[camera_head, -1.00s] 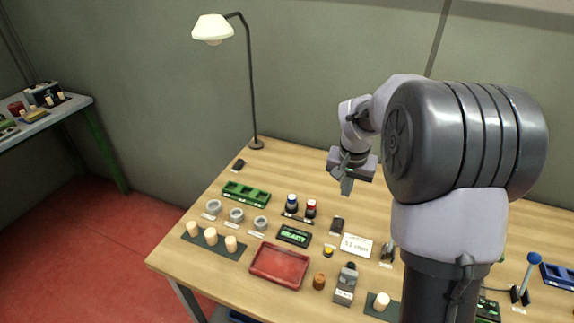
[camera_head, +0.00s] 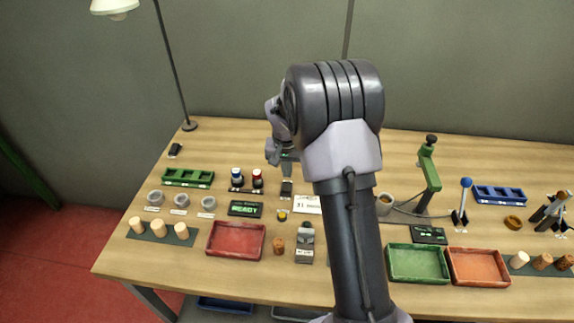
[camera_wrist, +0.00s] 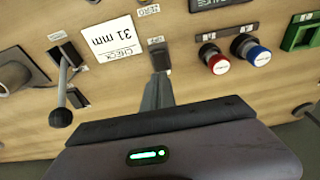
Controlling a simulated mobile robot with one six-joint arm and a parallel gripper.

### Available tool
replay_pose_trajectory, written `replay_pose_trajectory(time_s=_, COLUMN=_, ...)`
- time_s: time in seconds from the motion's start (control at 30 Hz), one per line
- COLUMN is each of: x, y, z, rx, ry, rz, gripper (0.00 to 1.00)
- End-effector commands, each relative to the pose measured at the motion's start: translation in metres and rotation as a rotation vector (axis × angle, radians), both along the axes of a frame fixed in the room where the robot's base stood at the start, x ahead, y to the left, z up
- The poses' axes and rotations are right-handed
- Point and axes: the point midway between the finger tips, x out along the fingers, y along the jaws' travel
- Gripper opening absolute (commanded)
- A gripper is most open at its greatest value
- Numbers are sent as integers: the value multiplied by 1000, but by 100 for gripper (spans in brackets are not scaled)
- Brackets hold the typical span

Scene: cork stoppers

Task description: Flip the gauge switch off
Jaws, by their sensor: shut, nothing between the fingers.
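A small dark switch block (camera_head: 287,187) stands on the table behind the white card, and I take it for the gauge switch. The switch's on or off position is not clear. In the head view my gripper (camera_head: 289,156) is partly hidden by my arm, just behind the switch.
The white card (camera_wrist: 110,40) reading 31 mm lies beside the switch. A black-knobbed lever (camera_wrist: 62,112) stands at left. Red (camera_wrist: 216,64) and blue (camera_wrist: 257,56) knobs stand to the right. In the head view a READY display (camera_head: 245,209) and red tray (camera_head: 236,240) lie in front.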

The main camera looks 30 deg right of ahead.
Motion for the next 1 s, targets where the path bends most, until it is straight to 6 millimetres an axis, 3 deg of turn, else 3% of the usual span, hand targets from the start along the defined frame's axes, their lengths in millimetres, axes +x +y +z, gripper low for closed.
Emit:
replay_pose_trajectory(time_s=0.1, x=-2, y=1, z=-25, rx=1, ry=1, rz=0, gripper=0)
replay_pose_trajectory(time_s=0.27, x=-5, y=3, z=-40, rx=1, ry=1, rz=0, gripper=0)
replay_pose_trajectory(time_s=0.67, x=-6, y=4, z=-43, rx=0, ry=0, rz=0, gripper=0)
replay_pose_trajectory(time_s=0.83, x=-9, y=6, z=-58, rx=0, ry=0, rz=0, gripper=0)
replay_pose_trajectory(time_s=1.0, x=-9, y=6, z=-54, rx=0, ry=0, rz=0, gripper=0)
